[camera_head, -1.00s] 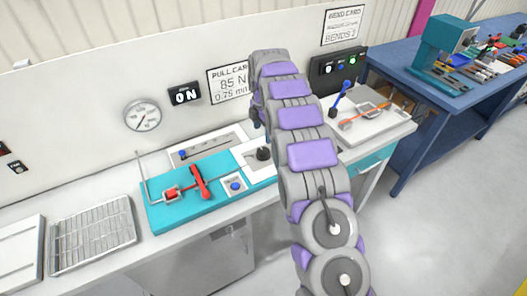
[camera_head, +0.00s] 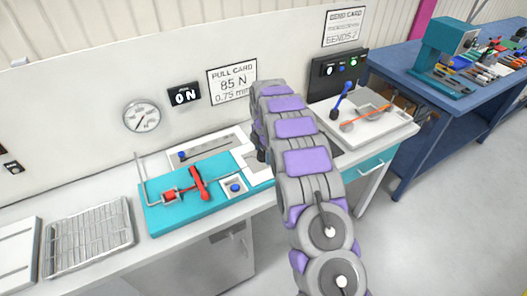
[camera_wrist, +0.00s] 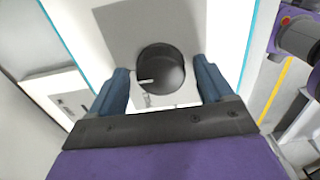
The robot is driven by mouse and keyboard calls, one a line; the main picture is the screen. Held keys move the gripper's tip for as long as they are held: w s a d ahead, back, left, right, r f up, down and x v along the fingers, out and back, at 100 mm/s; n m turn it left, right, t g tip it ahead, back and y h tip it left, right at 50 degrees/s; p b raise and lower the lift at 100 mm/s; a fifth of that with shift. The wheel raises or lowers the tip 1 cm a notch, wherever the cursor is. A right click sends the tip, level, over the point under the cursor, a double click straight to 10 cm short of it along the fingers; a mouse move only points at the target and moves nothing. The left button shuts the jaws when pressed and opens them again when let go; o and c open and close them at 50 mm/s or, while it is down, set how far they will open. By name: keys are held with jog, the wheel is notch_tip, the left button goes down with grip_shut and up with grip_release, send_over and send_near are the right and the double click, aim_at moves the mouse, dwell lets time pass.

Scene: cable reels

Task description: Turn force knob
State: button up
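The force knob (camera_wrist: 160,68) is a round black knob with a white pointer line, on a white plate of the teal pull rig (camera_head: 215,206). My gripper (camera_wrist: 160,74) is open in the wrist view, with one blue-grey finger on each side of the knob. Gaps show between the fingers and the knob, and nothing is held. In the head view my arm hides the knob and most of the gripper. The display (camera_head: 185,95) reads 0 N. The pull card (camera_head: 232,83) reads 85 N and 0.75 mm or min; the small print is unclear.
A round gauge (camera_head: 142,117) is on the back panel. The rig carries a red lever (camera_head: 199,184) and a blue button (camera_head: 235,188). A wire rack (camera_head: 88,237) lies at the left. A bend fixture (camera_head: 390,130) with a blue-handled lever stands right of my arm.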

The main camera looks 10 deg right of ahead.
jog(key=c, duration=1)
jog(key=shift+r+m+p, duration=0.1)
jog(key=shift+m+p, duration=0.2)
jog(key=shift+p, duration=0.1)
jog(key=shift+r+m+p, duration=0.1)
jog(key=shift+m+p, duration=0.9)
jog(key=m+p, duration=0.2)
jog(key=m, duration=0.1)
jog(key=shift+w+m+p, duration=0.1)
jog(key=shift+m+p, duration=0.2)
jog(key=shift+p, duration=0.05)
jog(key=m+p, duration=0.2)
jog(key=m, duration=0.1)
jog(key=shift+m, duration=0.3)
jog(key=shift+m+p, duration=0.75)
jog(key=shift+m, duration=1.15)
